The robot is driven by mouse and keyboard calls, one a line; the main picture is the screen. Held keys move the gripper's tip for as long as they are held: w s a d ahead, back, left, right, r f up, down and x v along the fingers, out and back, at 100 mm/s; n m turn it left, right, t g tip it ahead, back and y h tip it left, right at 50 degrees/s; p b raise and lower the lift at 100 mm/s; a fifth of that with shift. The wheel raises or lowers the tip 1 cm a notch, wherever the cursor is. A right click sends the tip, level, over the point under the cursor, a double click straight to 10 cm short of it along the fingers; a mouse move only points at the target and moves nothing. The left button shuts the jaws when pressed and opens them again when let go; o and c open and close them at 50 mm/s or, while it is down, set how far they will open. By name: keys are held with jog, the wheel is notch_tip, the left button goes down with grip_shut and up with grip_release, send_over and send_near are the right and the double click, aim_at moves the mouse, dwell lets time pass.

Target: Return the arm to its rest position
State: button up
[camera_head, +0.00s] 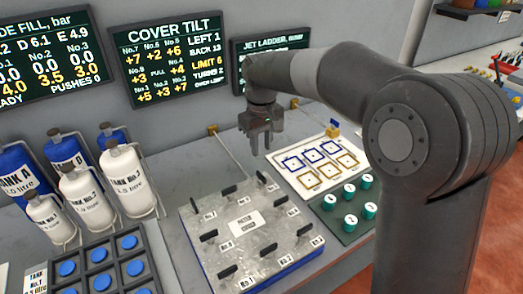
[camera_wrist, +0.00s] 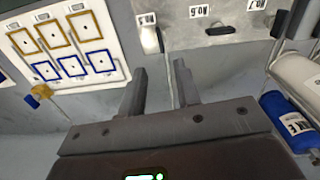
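My gripper (camera_head: 261,138) hangs from my arm above the back edge of the metal cover plate (camera_head: 232,228), pointing down. In the wrist view its two fingers (camera_wrist: 162,88) stand apart with nothing between them, so it is open and empty. The fingers are clear of the plate's black handles. My arm reaches in from the right of the head view, bent at a large joint.
A white board with blue and yellow outlines (camera_head: 318,165) and several green cylinders (camera_head: 350,205) lie right of the plate. White and blue tanks (camera_head: 85,198) and a tray of blue discs (camera_head: 100,283) are at left. Wall screens (camera_head: 178,62) hang behind.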

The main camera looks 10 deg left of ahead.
dwell(0.3)
jog(key=s+d+r+m+t, duration=0.25)
jog(key=s+d+r, duration=0.2)
jog(key=d, duration=0.45)
jog(key=s+d+r+m+t, duration=0.1)
jog(key=s+d+r+m, duration=0.3)
jog(key=d, duration=0.6)
jog(key=s+d+f+m+t, duration=0.1)
jog(key=s+d+f+m, duration=0.1)
jog(key=s+d, duration=0.3)
jog(key=s+d+f+m+t, duration=0.1)
jog(key=s+d+f, duration=0.1)
jog(key=s+d, duration=0.4)
jog(key=s, duration=0.3)
jog(key=shift+s+d+f+m, duration=0.2)
jog(key=shift+s+f+m, duration=0.05)
jog(key=shift+s+m, duration=0.15)
jog(key=shift+o, duration=0.4)
dwell(0.8)
